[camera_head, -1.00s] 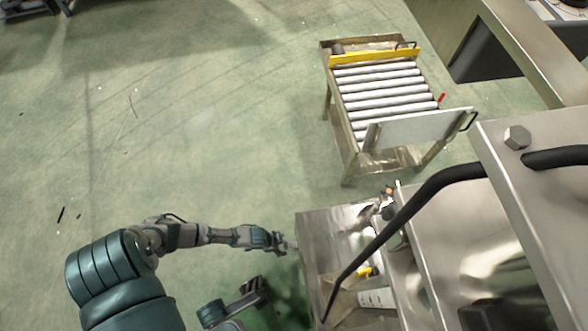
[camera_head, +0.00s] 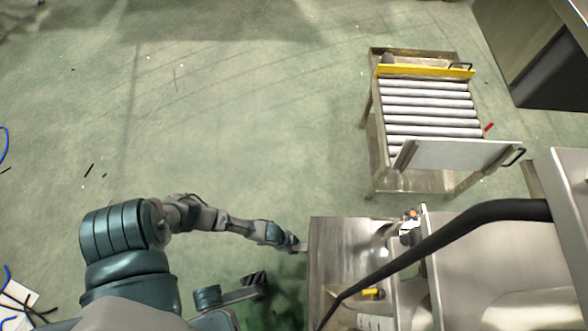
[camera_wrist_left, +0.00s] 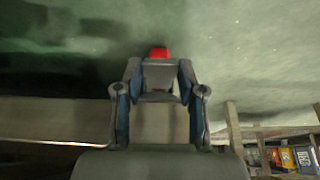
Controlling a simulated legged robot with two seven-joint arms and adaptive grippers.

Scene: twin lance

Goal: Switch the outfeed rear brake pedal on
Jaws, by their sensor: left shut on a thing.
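My left gripper (camera_head: 299,247) is at the left edge of a steel bench (camera_head: 335,235), low over the floor. In the left wrist view, its two fingers (camera_wrist_left: 159,78) are closed around a grey piece with a red end (camera_wrist_left: 159,53). I cannot tell for certain whether this is the outfeed rear brake pedal; in the head view the gripper covers most of it. Another small red part (camera_head: 488,127) sticks out at the right side of the roller conveyor (camera_head: 430,105), away from the gripper. My right gripper is not in view.
A black bar (camera_head: 440,235) slants over the steel bench, with steel housings at the right. A yellow part (camera_head: 372,293) lies low by the bench. The roller conveyor has a yellow crossbar (camera_head: 425,71). The green floor (camera_head: 200,130) at the left is mostly clear.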

